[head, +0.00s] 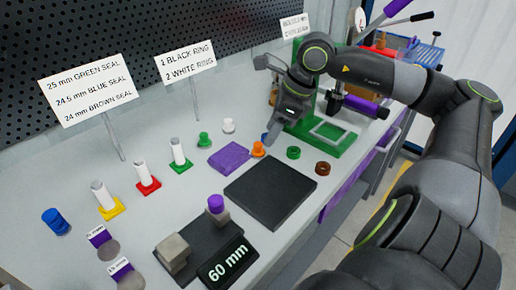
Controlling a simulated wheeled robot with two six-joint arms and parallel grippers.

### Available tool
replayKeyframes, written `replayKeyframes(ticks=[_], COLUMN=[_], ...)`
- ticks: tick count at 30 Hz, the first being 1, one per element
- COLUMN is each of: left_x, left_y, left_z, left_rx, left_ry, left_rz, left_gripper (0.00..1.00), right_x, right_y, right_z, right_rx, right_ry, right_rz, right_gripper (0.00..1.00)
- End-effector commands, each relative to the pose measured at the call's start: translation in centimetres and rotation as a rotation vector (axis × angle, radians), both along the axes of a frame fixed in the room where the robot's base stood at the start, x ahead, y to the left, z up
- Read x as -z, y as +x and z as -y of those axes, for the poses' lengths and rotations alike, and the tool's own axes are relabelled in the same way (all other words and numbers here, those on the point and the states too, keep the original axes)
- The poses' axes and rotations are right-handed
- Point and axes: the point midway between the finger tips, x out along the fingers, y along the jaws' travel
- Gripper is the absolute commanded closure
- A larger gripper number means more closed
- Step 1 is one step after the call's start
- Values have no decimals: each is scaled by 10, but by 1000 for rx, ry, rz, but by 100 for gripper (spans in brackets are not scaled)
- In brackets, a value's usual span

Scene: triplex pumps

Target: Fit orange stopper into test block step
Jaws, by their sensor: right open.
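The orange stopper (258,149) stands upright at the right side of a flat purple block (229,156); I cannot tell whether it touches it. Which item is the test block is not clear; the green fixture (335,140) with a rectangular frame stands at the back right. My right gripper (273,130) hangs in front of that fixture, just above and right of the stopper, pointing down. It is open, and its fingertips are small and partly hidden. No part of my left gripper shows.
Green (293,152) and brown rings (322,168) lie right of the stopper. A dark square mat (270,193) is bare. White cylinders on yellow (110,210), red (149,186) and green bases stand left. A "60 mm" block (228,262) is in front.

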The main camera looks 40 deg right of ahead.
Motion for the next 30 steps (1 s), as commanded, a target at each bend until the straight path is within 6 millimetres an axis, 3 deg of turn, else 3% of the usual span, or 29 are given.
replayKeyframes(ticks=[11, 21, 30], left_x=[0, 3, 2], left_y=[-3, -6, -3], left_z=[0, 0, 0], left_rx=[1, 3, 4], left_ry=[0, 0, 2], left_rz=[0, 0, 3], left_gripper=[64, 64, 64], right_x=[14, 40, 45], right_y=[12, 24, 25], right_z=[-7, -14, -14], right_rx=[-2, -2, -2], right_ry=[5, 2, -1], right_rz=[2, 1, 0], right_gripper=[56, 56, 56])
